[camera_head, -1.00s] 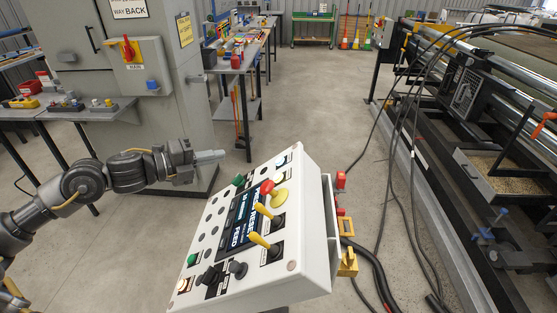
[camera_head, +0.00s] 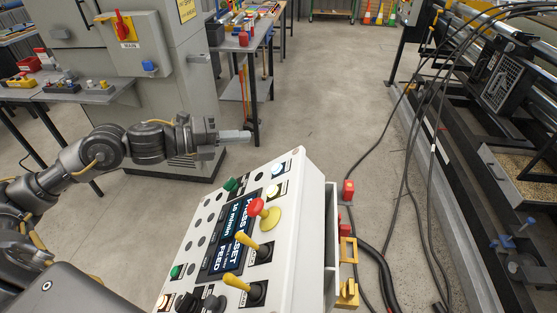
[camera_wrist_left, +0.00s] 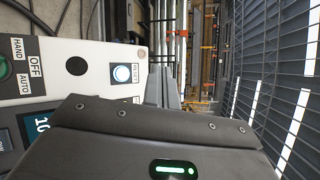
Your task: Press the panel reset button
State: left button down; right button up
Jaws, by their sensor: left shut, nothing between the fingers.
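A red mushroom knob (camera_head: 257,207) on a yellow base and two yellow levers are on the panel. My left gripper (camera_head: 240,137) is shut and empty, beyond the panel's far edge and apart from the button. My right gripper is out of view.
A grey cabinet (camera_head: 175,95) with a red and yellow main switch (camera_head: 124,27) stands behind my left arm. A workbench (camera_head: 240,44) is farther back. A long machine (camera_head: 500,130) and loose cables are on the right. Open floor (camera_head: 315,100) lies between.

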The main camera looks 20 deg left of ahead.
aim_at(277, 169)
pick_arm(q)
jog(key=d+f, duration=0.1)
jog(key=d+f+b, duration=0.1)
jog(key=f, duration=0.1)
jog(key=d+f+b, duration=0.1)
jog(key=d+f, duration=0.1)
jog(key=shift+w+f, duration=0.15)
jog(key=shift+w, duration=0.2)
jog(key=shift+w+d+f+b, duration=0.1)
jog(key=shift+d+f+b, duration=0.3)
jog(key=shift+d+f, duration=0.15)
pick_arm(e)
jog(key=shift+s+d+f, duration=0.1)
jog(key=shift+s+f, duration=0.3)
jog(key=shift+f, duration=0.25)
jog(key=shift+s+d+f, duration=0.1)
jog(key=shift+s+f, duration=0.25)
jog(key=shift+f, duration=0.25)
pick_arm(q)
jog(key=shift+f, duration=0.1)
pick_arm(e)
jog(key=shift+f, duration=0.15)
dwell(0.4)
pick_arm(q)
jog(key=shift+w+d+f+b, duration=0.15)
jog(key=shift+d+f+b, duration=0.1)
jog(key=shift+f+b, duration=0.1)
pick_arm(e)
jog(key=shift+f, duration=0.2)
